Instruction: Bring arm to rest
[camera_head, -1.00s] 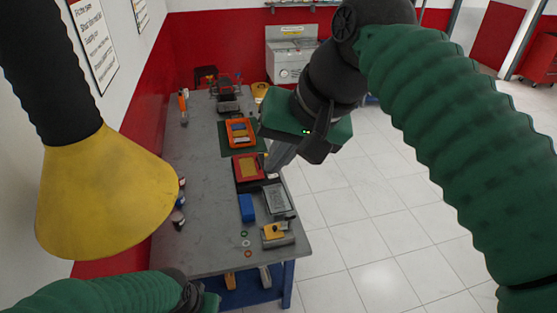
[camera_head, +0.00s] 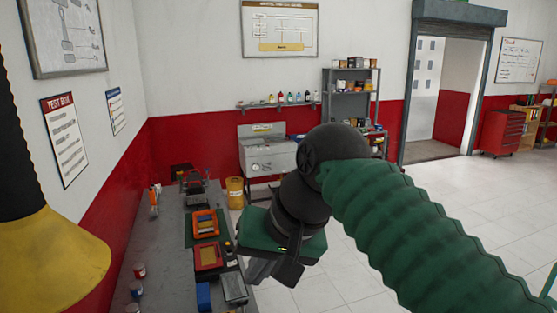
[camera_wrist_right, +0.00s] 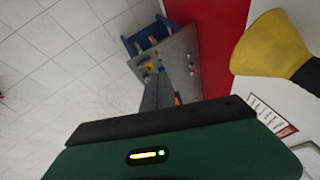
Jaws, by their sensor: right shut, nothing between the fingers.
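My right arm, with a green ribbed sleeve (camera_head: 430,240), comes in from the right in the head view. Its gripper (camera_head: 255,279) points down beside the right edge of the workbench (camera_head: 172,240), above or near the floor side. The fingers are together and hold nothing. In the right wrist view the grey fingers (camera_wrist_right: 158,95) reach out past the green housing, with the bench (camera_wrist_right: 178,48) behind them. My left arm and gripper are not in view.
The bench carries an orange tray (camera_head: 205,222), a red tray (camera_head: 208,256), a blue box (camera_head: 203,296) and small cans. A yellow hood (camera_head: 55,255) hangs at left. A sink unit (camera_head: 266,158) and shelf rack (camera_head: 348,105) stand behind. Tiled floor at right is clear.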

